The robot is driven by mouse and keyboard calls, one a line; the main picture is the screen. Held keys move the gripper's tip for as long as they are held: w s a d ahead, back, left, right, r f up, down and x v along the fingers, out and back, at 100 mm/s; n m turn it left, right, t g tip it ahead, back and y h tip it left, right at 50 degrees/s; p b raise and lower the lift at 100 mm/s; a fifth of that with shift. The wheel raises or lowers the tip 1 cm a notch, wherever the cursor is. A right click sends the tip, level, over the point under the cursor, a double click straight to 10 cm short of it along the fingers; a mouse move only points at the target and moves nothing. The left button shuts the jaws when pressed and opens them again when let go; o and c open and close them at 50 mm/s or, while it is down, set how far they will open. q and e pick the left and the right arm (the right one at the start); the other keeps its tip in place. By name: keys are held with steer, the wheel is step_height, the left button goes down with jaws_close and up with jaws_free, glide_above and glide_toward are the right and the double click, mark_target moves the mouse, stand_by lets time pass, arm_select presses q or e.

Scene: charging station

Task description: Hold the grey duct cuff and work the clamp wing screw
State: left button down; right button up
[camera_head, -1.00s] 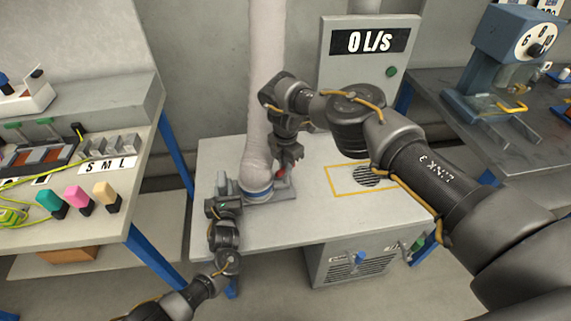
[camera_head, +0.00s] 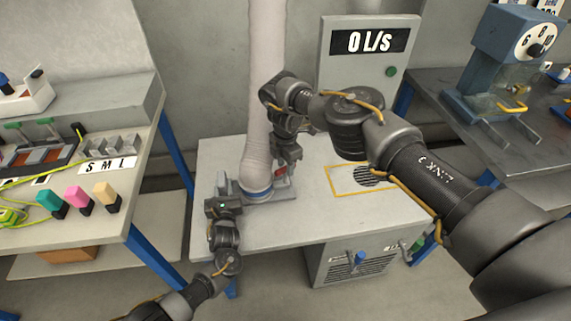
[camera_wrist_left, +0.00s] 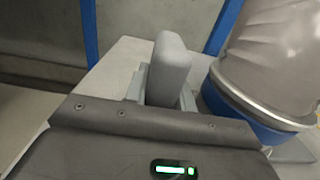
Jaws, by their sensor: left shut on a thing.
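The pale duct (camera_head: 258,155) hangs down to a blue collar (camera_head: 258,195) on the grey table; both also show at the right of the left wrist view (camera_wrist_left: 245,122). My left gripper (camera_head: 222,190) is at the left of the collar. In the left wrist view a grey upright block (camera_wrist_left: 170,65), which I take as part of the grey duct cuff, stands at my left gripper, which is shut on it. My right gripper (camera_head: 287,162) points down right of the duct, at the red clamp wing screw (camera_head: 281,171), which it partly hides. Its finger gap is unclear.
A yellow-framed vent (camera_head: 345,187) lies right of the clamp. The left bench (camera_head: 120,215) holds coloured blocks. The table's front middle is clear.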

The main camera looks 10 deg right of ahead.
mark_target(285, 167)
step_height(285, 167, up, 12)
stand_by(0.7)
arm_select(q)
steer(key=c, duration=1.1)
jaws_free()
steer(key=s, duration=1.2)
